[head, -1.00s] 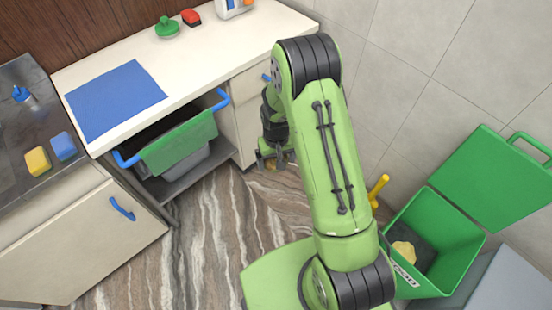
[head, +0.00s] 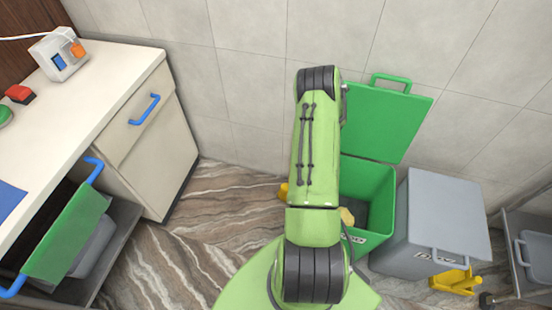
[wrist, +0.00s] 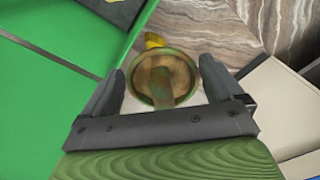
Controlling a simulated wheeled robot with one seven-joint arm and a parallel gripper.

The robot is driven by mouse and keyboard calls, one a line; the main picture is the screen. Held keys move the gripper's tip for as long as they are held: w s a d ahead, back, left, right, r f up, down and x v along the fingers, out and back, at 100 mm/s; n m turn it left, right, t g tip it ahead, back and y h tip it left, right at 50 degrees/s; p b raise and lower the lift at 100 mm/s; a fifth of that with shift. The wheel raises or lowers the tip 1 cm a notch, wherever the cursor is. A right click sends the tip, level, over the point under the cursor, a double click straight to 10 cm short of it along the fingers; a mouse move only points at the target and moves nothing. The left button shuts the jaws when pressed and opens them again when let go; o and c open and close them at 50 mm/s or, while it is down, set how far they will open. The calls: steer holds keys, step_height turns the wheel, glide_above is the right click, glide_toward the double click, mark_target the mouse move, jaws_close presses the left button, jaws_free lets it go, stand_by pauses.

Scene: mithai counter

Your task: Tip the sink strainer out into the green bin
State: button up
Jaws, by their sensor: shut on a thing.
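The sink strainer (wrist: 163,80) is a small round cup with an olive-green rim and brownish contents, seen in the wrist view. My gripper (wrist: 160,84) is shut on it, with one finger on each side. The green bin (head: 368,180) stands right of my arm in the head view, its green lid (head: 385,122) raised against the wall. A large green surface (wrist: 50,110) fills the left of the wrist view, beside the strainer.
A grey bin (head: 432,225) stands right of the green one, with a yellow object (head: 456,281) on the floor before it.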

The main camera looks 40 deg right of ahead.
steer(key=s+d+f+b, duration=0.15)
steer(key=s+d, duration=0.25)
steer(key=s, duration=0.5)
steer(key=s+d+f+p, duration=0.1)
steer(key=s+d+f, duration=0.25)
steer(key=s, duration=0.55)
steer(key=f+g+h+b, duration=0.1)
steer(key=g+h+b, duration=0.1)
steer(key=g+b, duration=0.2)
steer(key=f+g+h+b, duration=0.2)
steer(key=g+b, duration=0.2)
steer(key=w+f+g+h+b, duration=0.1)
steer(key=f+g+h+b, duration=0.1)
steer(key=b, duration=0.3)
steer(key=shift+w+d+g+h, duration=0.1)
steer(key=shift+d+g+h, duration=0.1)
steer(key=shift+g+h, duration=0.5)
steer(key=shift+r+g, duration=0.15)
steer(key=shift+g, duration=0.15)
